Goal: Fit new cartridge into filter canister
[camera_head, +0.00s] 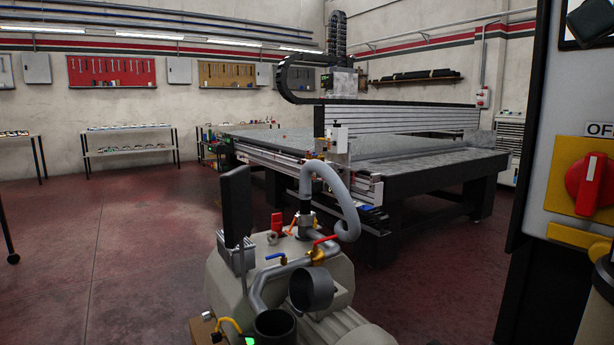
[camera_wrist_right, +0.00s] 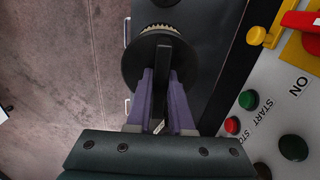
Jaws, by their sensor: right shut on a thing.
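In the right wrist view my right gripper (camera_wrist_right: 160,84) has its purple fingers closed on the upright black grip of a round black end cap. The cap belongs to the cartridge (camera_wrist_right: 133,66), whose tan pleated edge shows beyond it; the rest of its body is hidden. A tan cylinder with a dark top, apparently the same cartridge (camera_head: 598,305), is cut off at the lower right of the head view. On the vacuum pump in the head view are two dark, open-topped cylinders (camera_head: 312,289) (camera_head: 275,327); I cannot tell which is the filter canister. My left gripper is out of view.
The pump (camera_head: 228,272) has a grey hose (camera_head: 345,205) and red and blue valve handles. A control cabinet with a red switch (camera_head: 591,184) stands close on the right. The large grid table (camera_head: 400,158) stands behind. Red floor (camera_head: 110,250) is clear at left.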

